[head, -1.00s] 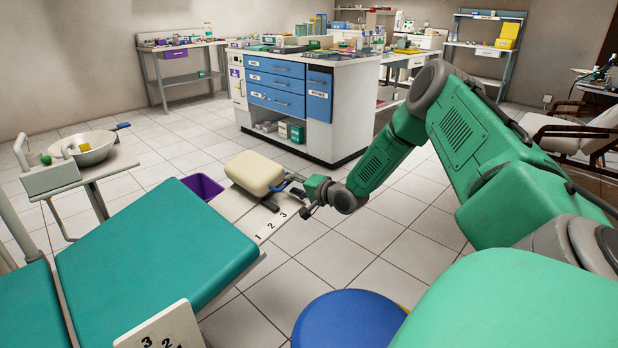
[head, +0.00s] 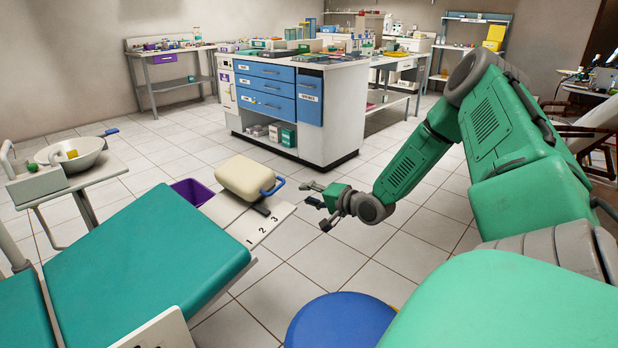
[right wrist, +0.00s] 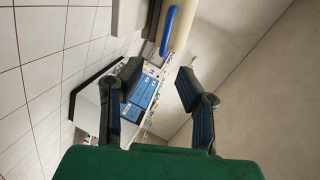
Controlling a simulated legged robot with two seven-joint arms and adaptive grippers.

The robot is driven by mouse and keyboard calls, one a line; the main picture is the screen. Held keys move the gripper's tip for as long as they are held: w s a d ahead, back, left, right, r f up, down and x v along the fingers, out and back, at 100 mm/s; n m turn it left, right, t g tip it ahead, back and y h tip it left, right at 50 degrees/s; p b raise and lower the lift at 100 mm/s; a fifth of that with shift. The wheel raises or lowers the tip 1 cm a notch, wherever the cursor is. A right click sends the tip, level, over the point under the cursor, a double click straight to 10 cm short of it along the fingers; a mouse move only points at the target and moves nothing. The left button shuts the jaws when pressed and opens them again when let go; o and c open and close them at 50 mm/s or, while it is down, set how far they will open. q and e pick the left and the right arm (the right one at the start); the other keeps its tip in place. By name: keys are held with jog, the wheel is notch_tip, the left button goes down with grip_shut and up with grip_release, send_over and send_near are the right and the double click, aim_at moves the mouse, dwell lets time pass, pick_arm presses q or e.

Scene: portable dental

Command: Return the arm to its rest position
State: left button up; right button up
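My right arm (head: 410,160) is green and reaches in from the right of the head view. Its gripper (head: 308,194) is open and empty, apart from the cream headrest (head: 245,177) and just right of its blue handle (head: 273,187). In the right wrist view the two dark fingers (right wrist: 160,85) are spread with nothing between them. The blue handle (right wrist: 170,28) shows beyond the fingertips there. My left gripper is not in view.
A teal dental chair (head: 150,260) fills the lower left. A purple bin (head: 190,192) sits behind the board. A blue round stool (head: 340,322) is at the bottom middle. A white cabinet with blue drawers (head: 325,130) stands behind. Tiled floor is clear between cabinet and stool.

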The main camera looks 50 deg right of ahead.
dwell(0.3)
jog(key=s+a+f+n+g+y+p, duration=0.1)
jog(key=s+a+f+n+g, duration=0.15)
jog(key=a, duration=0.55)
jog(key=s+a+f+n+g+p, duration=0.1)
jog(key=a+f+n+g, duration=0.2)
jog(key=a, duration=0.5)
jog(key=s+a+f+n+g+y+p, duration=0.15)
jog(key=a+n, duration=0.25)
jog(key=a, duration=0.4)
jog(key=s+a+f+n+g, duration=0.2)
jog(key=s+a, duration=0.1)
jog(key=s, duration=0.4)
jog(key=s+a+f+n+g+h+p, duration=0.1)
jog(key=s+a+f+n+g, duration=0.1)
jog(key=s, duration=0.6)
jog(key=s+a+f+n+g, duration=0.2)
jog(key=s+a+n+g, duration=0.1)
jog(key=s+a, duration=0.3)
jog(key=shift+s+g+p, duration=0.3)
jog(key=shift+s, duration=0.95)
jog(key=shift+w+h, duration=0.1)
jog(key=shift+h, duration=0.15)
